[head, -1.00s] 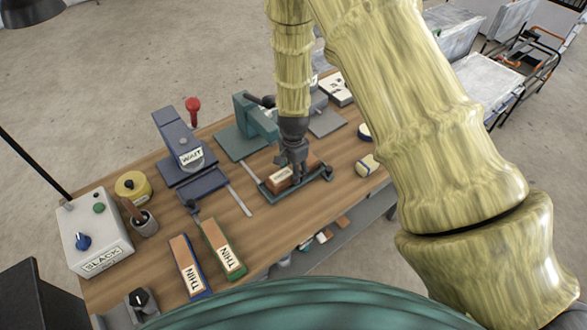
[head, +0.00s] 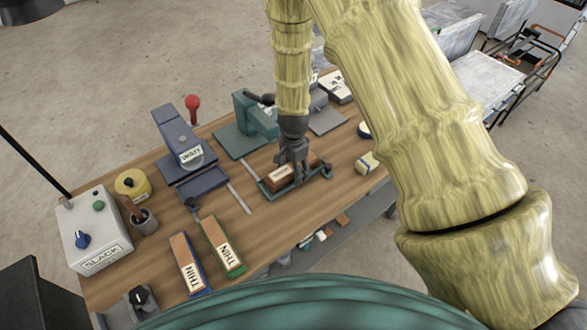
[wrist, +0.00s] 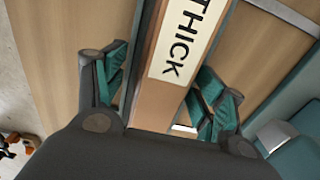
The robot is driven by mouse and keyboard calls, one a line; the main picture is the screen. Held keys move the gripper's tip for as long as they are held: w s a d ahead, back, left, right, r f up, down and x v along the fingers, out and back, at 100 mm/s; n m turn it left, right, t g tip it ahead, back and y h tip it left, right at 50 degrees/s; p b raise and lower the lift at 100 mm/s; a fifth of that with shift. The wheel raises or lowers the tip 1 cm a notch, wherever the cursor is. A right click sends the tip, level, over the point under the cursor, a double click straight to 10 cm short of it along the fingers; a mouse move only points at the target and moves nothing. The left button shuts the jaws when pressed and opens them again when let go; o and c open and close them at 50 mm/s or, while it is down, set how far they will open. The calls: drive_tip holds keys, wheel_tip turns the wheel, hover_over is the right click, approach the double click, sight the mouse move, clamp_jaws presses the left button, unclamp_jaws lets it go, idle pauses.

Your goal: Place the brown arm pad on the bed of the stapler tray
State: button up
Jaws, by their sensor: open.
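A brown pad with a white label reading THICK (wrist: 152,105) lies in a dark teal tray (head: 267,193) in front of the teal stapler-like machine. The pad also shows in the head view (head: 284,181). My gripper (head: 292,174) is directly over the pad and pointing down. In the wrist view its two fingers (wrist: 165,95) are open, one on each side of the pad, with a gap visible at the sides. The gripper hides part of the pad and tray in the head view, so I cannot tell exactly how the pad sits on the bed.
The teal machine (head: 262,118) stands just behind the tray. Two pads marked THIN (head: 183,252) lie at the front left near a SLACK box (head: 90,238). Bare wood lies between them and the tray.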

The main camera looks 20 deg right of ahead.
wheel_tip(320, 180, up, 12)
drive_tip(key=b, duration=0.4)
drive_tip(key=shift+r, duration=0.25)
idle(1.3)
